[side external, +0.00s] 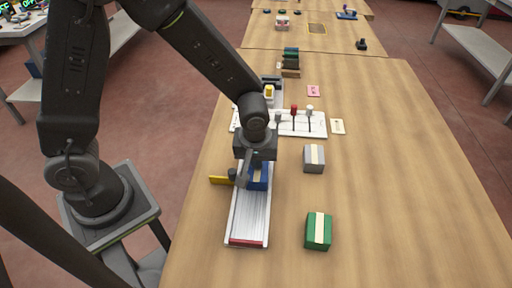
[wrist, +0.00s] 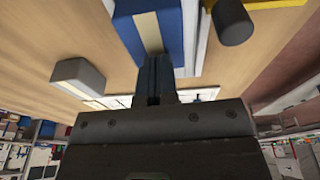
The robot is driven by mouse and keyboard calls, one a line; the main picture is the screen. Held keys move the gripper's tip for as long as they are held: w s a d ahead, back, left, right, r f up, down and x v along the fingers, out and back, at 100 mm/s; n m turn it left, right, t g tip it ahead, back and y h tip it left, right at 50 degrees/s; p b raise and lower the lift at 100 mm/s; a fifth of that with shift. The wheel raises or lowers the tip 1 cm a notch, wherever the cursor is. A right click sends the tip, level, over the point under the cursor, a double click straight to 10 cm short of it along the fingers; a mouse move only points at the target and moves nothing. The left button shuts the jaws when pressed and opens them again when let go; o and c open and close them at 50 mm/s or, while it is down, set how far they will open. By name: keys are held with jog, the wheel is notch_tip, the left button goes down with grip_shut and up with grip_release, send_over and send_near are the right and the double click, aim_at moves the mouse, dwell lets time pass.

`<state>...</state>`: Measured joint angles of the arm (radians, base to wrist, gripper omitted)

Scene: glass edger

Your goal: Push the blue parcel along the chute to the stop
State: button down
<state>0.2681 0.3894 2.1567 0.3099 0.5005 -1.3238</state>
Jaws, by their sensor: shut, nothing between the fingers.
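The blue parcel (side external: 258,177) with a cream band sits in the white chute (side external: 247,215), near its far end. The red stop (side external: 247,242) crosses the chute's near end, with bare chute between it and the parcel. My gripper (side external: 246,168) is shut and empty, pointing down at the parcel's far side and partly covering it. In the wrist view the blue parcel (wrist: 172,30) lies just beyond my closed fingertips (wrist: 154,65). I cannot tell whether they touch.
A grey parcel (side external: 314,158) and a green parcel (side external: 318,231) stand right of the chute. A yellow piece (side external: 221,180) juts out left of the chute, by a dark knob (wrist: 233,22). A white panel with upright levers (side external: 294,112) lies behind. The table's right side is clear.

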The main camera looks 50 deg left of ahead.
jog(key=s+d, duration=0.6)
jog(key=s, duration=0.1)
jog(key=s+d+f, duration=0.1)
jog(key=s+d, duration=0.2)
jog(key=shift+s+d, duration=0.15)
jog(key=shift+s, duration=0.25)
jog(key=shift+r, duration=0.85)
jog(key=s+d, duration=0.8)
jog(key=shift+s+d, duration=0.15)
jog(key=shift+d, duration=0.15)
jog(key=w+a+r+m+h, duration=0.1)
jog(key=w+a+r+m, duration=0.1)
jog(key=w+a+r, duration=0.6)
jog(key=s+a+r+m+t, duration=0.1)
jog(key=a+r+m+t, duration=0.1)
jog(key=a+r, duration=0.4)
jog(key=s+a+r+m+t, duration=0.1)
jog(key=a+r+m, duration=0.4)
jog(key=a, duration=0.5)
jog(key=shift+s+a+r+t, duration=0.3)
jog(key=shift+r+t, duration=0.1)
jog(key=shift+r, duration=0.4)
